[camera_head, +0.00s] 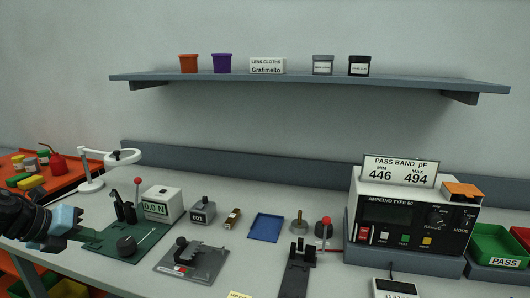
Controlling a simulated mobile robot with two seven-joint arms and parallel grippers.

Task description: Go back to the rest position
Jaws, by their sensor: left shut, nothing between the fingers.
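My left gripper (86,235) is at the left edge of the bench, over the near left part of the green base plate (118,252). It is shut and holds nothing. Dark arm links and a light blue part show behind its fingers. My right gripper is not in view. A red-knobbed lever (138,182) stands on the green plate, just right of and beyond the left gripper.
A white ring lamp (92,185) stands behind my left gripper. A meter box (162,204), a grey fixture (193,260), a blue tray (266,227), a black lever fixture (297,274) and a large tester (410,222) occupy the bench. A shelf (300,80) hangs above.

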